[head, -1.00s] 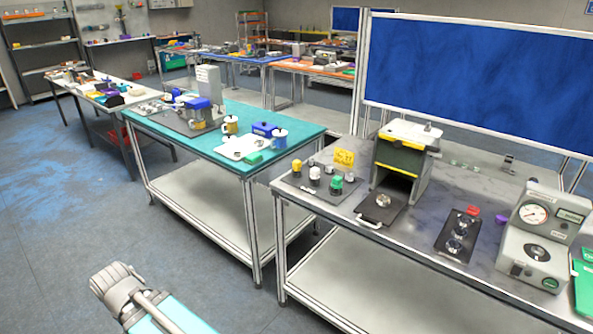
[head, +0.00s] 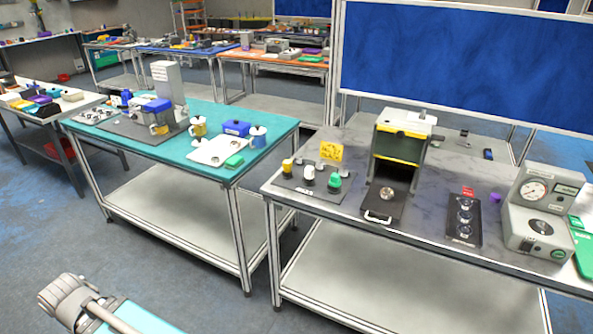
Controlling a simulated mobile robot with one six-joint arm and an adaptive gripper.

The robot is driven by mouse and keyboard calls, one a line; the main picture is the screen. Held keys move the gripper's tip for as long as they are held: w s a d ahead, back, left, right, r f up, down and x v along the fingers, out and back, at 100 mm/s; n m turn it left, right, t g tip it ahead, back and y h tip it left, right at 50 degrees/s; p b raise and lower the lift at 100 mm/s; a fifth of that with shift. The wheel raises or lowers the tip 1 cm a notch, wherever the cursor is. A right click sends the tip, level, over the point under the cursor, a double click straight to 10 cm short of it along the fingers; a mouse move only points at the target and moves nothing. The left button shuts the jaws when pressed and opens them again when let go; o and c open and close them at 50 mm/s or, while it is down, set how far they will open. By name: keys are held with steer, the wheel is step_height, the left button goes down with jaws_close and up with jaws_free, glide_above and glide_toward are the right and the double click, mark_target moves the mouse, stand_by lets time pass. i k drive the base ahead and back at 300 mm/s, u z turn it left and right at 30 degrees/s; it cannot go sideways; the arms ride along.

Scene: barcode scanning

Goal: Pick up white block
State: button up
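I cannot pick out a white block with certainty in the head view. A small white-topped piece (head: 308,174) stands on a dark plate on the grey table, between a yellow-topped and a green-topped piece. Part of my arm shows at the lower left, over the floor and apart from both tables. My gripper's fingers do not show.
The grey table (head: 345,225) carries a machine with an open front (head: 403,150), a dark plate with round knobs (head: 463,220) and a gauge unit (head: 541,212). The teal table (head: 200,172) stands left of it. Floor in front of the teal table is open.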

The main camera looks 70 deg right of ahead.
mark_target(309, 170)
steer(key=i, duration=1.35)
steer(key=z, duration=3.1)
